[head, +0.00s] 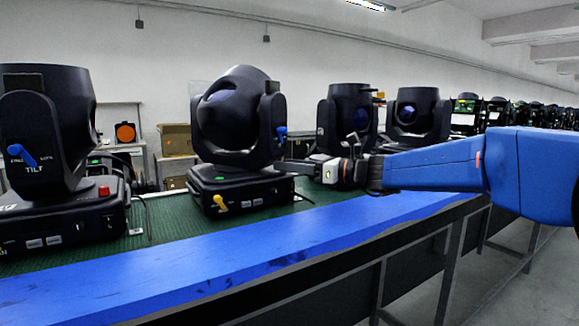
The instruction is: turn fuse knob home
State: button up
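Several black moving-head lights stand in a row on the table. On the front of the second light's base (240,188) is a yellow knob (220,203), its handle slanting; I cannot read a label to confirm that it is the fuse knob. A blue lever (282,133) is on the side of that light's head. The left light (60,205) has a blue tilt lever (22,155) and a red knob (104,191). My gripper (290,167) reaches in from the right, its dark fingers beside the second base's right end. Contact and finger opening cannot be made out.
The table has a green top (170,219) and a blue front edge (200,262), clear in front of the lights. Cables hang beside the left light. More lights (415,118) continue to the right behind my arm. Boxes (174,139) stand behind.

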grip_shut()
jog(key=shift+g, duration=0.3)
jog(key=n+g, duration=0.1)
jog(key=g, duration=0.1)
jog(key=w+n+g+y, duration=0.1)
jog(key=n+g, duration=0.1)
jog(key=shift+g, duration=0.4)
jog(key=shift+w+n+g, duration=0.2)
jog(key=shift+n+g, duration=2)
jog(key=shift+g, duration=1.1)
grip_release()
